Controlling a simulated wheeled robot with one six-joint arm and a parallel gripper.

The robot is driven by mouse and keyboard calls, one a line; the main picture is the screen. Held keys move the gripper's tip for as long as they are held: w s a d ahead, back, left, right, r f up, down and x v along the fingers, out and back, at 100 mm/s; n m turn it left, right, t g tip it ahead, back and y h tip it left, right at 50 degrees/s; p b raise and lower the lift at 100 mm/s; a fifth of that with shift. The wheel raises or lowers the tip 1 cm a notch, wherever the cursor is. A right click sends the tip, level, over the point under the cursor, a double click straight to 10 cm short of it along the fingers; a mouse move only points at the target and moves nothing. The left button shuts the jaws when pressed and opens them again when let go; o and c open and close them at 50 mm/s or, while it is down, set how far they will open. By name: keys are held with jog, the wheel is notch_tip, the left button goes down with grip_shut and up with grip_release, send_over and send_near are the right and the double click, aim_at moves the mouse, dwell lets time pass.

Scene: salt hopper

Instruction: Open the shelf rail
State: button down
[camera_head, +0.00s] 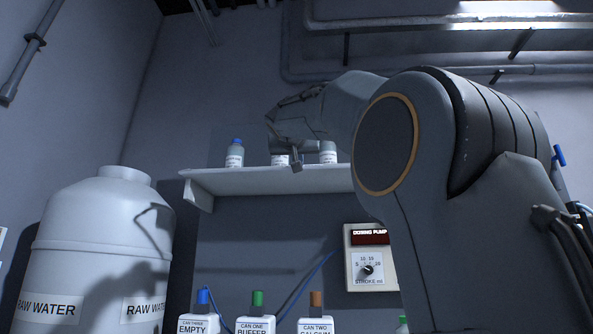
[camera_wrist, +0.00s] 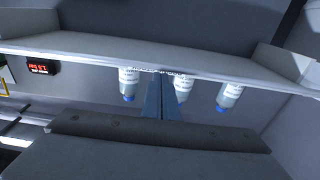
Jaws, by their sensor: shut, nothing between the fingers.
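The white shelf (camera_head: 270,181) is fixed to the wall. Three white labelled bottles stand on it: one with a blue cap (camera_head: 235,154), one in the middle (camera_head: 279,160) and one at the right (camera_head: 328,152). A faint darker see-through panel (camera_head: 221,133), possibly the shelf rail, shows around the bottles. I cannot make out its edges or state. My gripper (camera_head: 296,166) is shut and empty, pointing down in front of the middle bottle. In the wrist view the scene appears upside down. The shut fingers (camera_wrist: 162,92) reach toward the shelf edge (camera_wrist: 90,50) between bottles; contact is unclear.
A large white raw water tank (camera_head: 95,255) stands at the left. A dosing pump (camera_head: 371,257) hangs on the wall below the shelf. Cans with blue (camera_head: 203,297), green (camera_head: 257,299) and brown (camera_head: 315,299) caps stand below. My arm hides the shelf's right end.

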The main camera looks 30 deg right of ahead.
jog(key=shift+f+b, duration=0.2)
jog(key=shift+b, duration=0.45)
jog(key=shift+r, duration=0.15)
jog(key=s+a+r, duration=0.2)
jog(key=s+a, duration=0.4)
jog(key=s, duration=0.3)
jog(key=shift+s+r, duration=0.2)
jog(key=shift+r, duration=0.1)
